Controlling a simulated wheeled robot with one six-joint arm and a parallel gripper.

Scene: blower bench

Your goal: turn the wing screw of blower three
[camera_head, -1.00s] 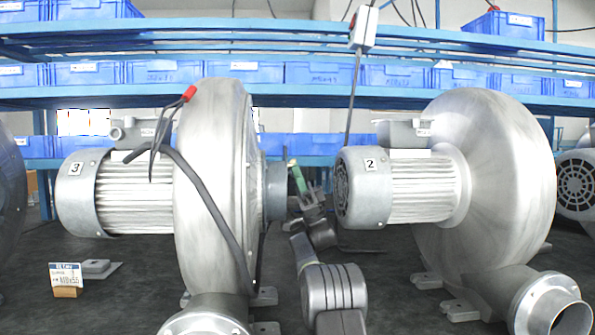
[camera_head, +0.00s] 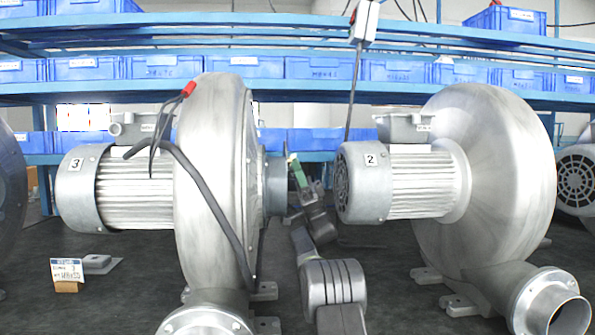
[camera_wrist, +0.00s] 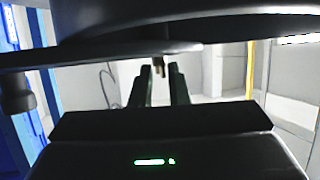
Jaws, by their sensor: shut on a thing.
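Blower three (camera_head: 213,165) stands at left in the head view, with a "3" label on its motor end. A short grey pipe stub (camera_head: 276,187) juts from its right side. My gripper (camera_head: 293,168) is beside this stub, in the gap before blower two; its fingertips are small there. In the wrist view my gripper (camera_wrist: 160,72) has its two dark fingers either side of a small brownish piece, apparently the wing screw (camera_wrist: 159,63). The gripper is shut on it. A large dark rounded body and a flat rim cross the view above. The screw is not discernible in the head view.
Blower two (camera_head: 490,180) stands close on the right of my arm. A black cable (camera_head: 205,195) hangs across blower three. A small label stand (camera_head: 67,272) is at front left. Blue shelves with bins (camera_head: 325,68) run behind. The gap around my arm is narrow.

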